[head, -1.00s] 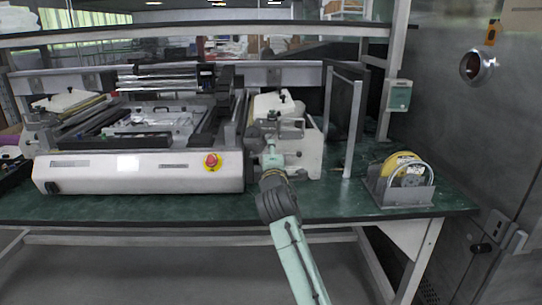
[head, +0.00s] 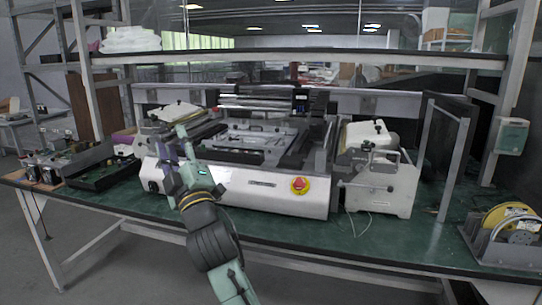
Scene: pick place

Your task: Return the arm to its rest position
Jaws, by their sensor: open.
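My gripper (head: 172,143) is in the left half of the head view, at the end of my pale green arm. It is open, and nothing shows between its fingers. It is in front of the left end of the large white machine (head: 250,188) and covers part of that machine's front. I cannot tell whether it touches anything.
The machine stands on a green workbench (head: 270,228) with a red button (head: 299,185) on its front. A white unit (head: 382,185) stands right of it. A yellow reel (head: 510,217) sits at the right end, circuit boards (head: 70,157) at the left. A shelf (head: 300,56) runs above.

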